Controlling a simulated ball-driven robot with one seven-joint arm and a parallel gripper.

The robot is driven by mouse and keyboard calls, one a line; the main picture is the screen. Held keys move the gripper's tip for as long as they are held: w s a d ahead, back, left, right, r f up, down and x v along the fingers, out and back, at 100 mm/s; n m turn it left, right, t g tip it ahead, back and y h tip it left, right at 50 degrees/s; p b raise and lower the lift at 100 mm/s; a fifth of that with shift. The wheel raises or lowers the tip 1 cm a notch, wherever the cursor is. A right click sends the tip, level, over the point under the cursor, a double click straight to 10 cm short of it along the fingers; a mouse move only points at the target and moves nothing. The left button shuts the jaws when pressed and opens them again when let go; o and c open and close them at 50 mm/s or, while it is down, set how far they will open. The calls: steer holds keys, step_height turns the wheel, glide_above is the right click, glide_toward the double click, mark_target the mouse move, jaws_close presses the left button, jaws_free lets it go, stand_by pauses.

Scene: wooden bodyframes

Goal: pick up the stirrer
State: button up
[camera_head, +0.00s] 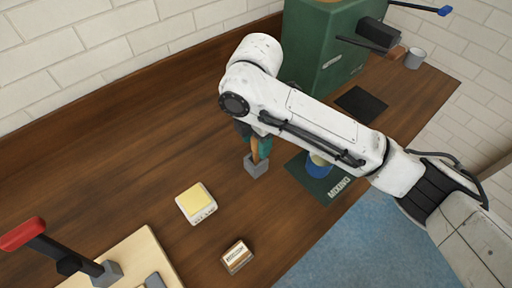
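What seems to be the stirrer is a wooden stick (255,153) standing upright in a small grey block (257,168) on the brown wooden table. My white arm comes in from the right and bends down above it. My gripper (263,146) is at the stick, with a teal part beside it on the right. The arm's end hides the stick's top and most of the gripper. I cannot tell whether the fingers are closed on the stick or only around it.
A dark green mat marked "MIXING" (339,188) lies right of the block, with a blue container (318,170) partly under my arm. A white item with a yellow top (195,202) and a small labelled box (237,257) lie in front. A red-handled lever (24,233) stands at left. A green machine (330,50) stands behind.

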steer(key=c, duration=0.8)
step_height(320, 180, up, 10)
steer(key=shift+r, duration=0.1)
steer(key=shift+c, duration=0.2)
step_height(320, 180, up, 7)
steer(key=p, duration=0.6)
steer(key=shift+r, duration=0.2)
stand_by(0.3)
